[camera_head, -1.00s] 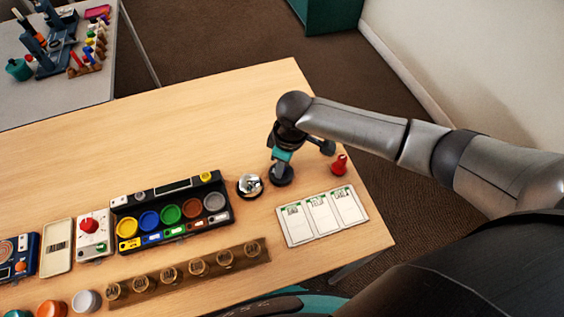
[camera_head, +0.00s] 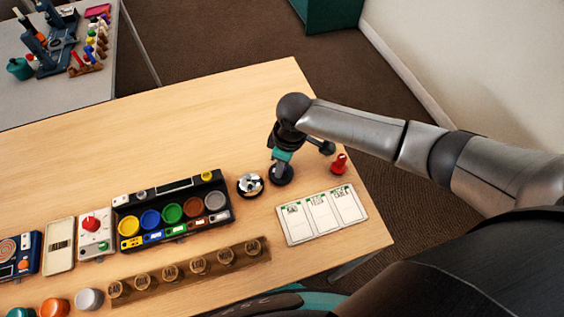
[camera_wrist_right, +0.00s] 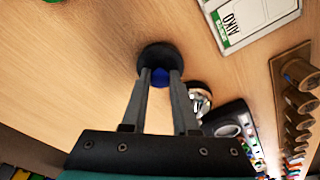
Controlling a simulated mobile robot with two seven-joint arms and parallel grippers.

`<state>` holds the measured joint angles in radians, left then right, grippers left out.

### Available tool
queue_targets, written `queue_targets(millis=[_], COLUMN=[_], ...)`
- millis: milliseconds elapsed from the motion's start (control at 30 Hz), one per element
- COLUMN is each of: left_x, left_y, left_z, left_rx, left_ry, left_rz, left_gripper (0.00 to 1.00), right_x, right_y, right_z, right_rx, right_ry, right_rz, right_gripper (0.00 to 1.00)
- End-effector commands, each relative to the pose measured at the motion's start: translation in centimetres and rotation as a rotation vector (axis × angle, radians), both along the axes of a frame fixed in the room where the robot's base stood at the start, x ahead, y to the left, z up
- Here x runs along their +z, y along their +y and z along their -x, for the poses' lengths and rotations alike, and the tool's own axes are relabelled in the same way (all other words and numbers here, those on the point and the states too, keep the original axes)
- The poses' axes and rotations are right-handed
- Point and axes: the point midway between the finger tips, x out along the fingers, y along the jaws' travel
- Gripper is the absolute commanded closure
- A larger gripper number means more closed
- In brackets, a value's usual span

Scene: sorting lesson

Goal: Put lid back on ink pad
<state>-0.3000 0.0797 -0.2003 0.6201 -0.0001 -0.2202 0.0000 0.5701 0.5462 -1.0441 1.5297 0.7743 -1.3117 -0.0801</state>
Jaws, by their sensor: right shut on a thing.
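My right gripper (camera_head: 280,166) is over the table beyond the white card. In the right wrist view its fingers (camera_wrist_right: 160,74) are shut on the blue middle part (camera_wrist_right: 160,78) of a round black disc (camera_wrist_right: 157,57). This looks like the lid; the head view shows its dark rim (camera_head: 282,178) at or just above the table. Close to its left is a shiny round thing with a black rim (camera_head: 250,185), which also shows in the wrist view (camera_wrist_right: 199,100). I cannot tell surely whether it is the ink pad. My left gripper is not in view.
A black tray with coloured round pads (camera_head: 172,214) lies to the left. A wooden rack with several round pieces (camera_head: 188,269) is in front of it. A white card (camera_head: 322,215) and a red piece (camera_head: 339,164) are at the right. The table behind is clear.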

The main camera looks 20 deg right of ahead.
Motion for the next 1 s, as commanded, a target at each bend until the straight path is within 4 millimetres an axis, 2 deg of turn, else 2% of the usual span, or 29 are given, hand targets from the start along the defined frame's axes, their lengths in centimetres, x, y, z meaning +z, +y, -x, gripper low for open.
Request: queue_targets(millis=[1000], left_x=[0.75], left_y=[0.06], left_z=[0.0], left_rx=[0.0], left_ry=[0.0], left_rz=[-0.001], left_gripper=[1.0], right_x=[-0.11], right_y=[-0.05], right_z=[0.04], right_rx=[0.0], right_ry=[0.001], right_rz=[0.001], right_gripper=[1.0])
